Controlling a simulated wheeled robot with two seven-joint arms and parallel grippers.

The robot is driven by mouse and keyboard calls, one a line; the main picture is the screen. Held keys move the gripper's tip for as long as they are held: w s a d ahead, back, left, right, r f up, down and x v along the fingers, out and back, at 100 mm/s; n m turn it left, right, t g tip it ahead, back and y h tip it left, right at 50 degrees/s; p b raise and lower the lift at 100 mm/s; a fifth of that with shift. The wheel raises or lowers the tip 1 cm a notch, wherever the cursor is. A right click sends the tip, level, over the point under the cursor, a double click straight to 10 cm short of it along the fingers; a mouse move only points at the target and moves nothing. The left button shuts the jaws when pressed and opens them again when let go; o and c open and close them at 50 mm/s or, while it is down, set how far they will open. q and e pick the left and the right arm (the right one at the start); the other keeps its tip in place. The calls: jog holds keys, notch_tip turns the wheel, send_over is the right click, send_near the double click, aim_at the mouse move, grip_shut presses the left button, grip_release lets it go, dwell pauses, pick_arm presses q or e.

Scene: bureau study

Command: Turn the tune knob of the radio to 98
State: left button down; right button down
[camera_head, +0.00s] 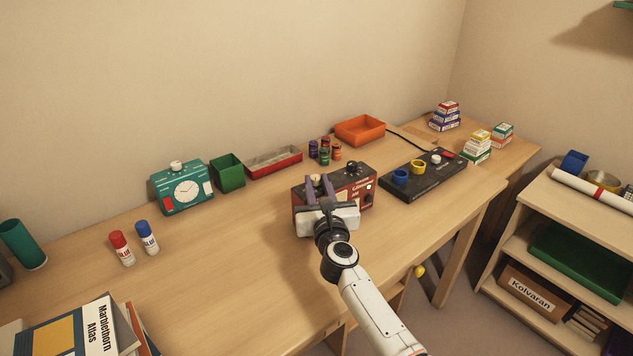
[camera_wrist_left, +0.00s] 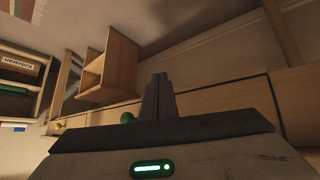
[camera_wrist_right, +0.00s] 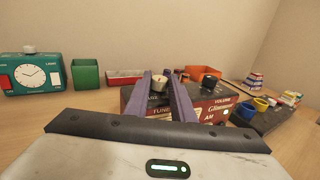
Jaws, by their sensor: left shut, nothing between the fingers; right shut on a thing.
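The radio (camera_head: 355,201) is a dark red and black box in the middle of the desk, lettered Glimmoor. It also shows in the right wrist view (camera_wrist_right: 213,110), with TUNE and VOLUME labels. A cream knob (camera_wrist_right: 160,79) stands on its top near the TUNE label, and a black knob (camera_wrist_right: 210,78) is farther right. My right gripper (camera_head: 318,183) is shut on the cream knob, with a purple finger on each side. The dial reading is too small or hidden to tell. My left gripper (camera_wrist_left: 158,82) is shut and empty, away from the radio, in the left wrist view.
A teal clock (camera_head: 181,188), green box (camera_head: 228,172), red-rimmed tray (camera_head: 273,162) and small jars stand behind and left of the radio. An orange tray (camera_head: 360,130) is at the back. A black panel (camera_head: 428,178) lies right.

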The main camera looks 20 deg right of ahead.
jog(key=shift+d+r+n+y+p, duration=0.15)
jog(key=shift+d+n+y+p, duration=0.15)
jog(key=shift+n+y+p, duration=0.55)
jog(key=n+y, duration=0.1)
jog(key=y, duration=0.2)
jog(key=shift+d, duration=0.2)
jog(key=y, duration=0.1)
jog(key=n+y+b, duration=0.1)
jog(key=n+y, duration=0.1)
jog(key=shift+w+d+f+g, duration=0.1)
jog(key=shift+d+f+g, duration=0.1)
jog(key=shift+f+g, duration=0.1)
jog(key=shift+d+r+n+g+y+b, duration=0.1)
jog(key=shift+n+g+y+b, duration=0.3)
jog(key=shift+n+y+b, duration=0.65)
jog(key=shift+y, duration=0.3)
jog(key=shift+p, duration=0.3)
jog(key=c, duration=1.5)
grip_release()
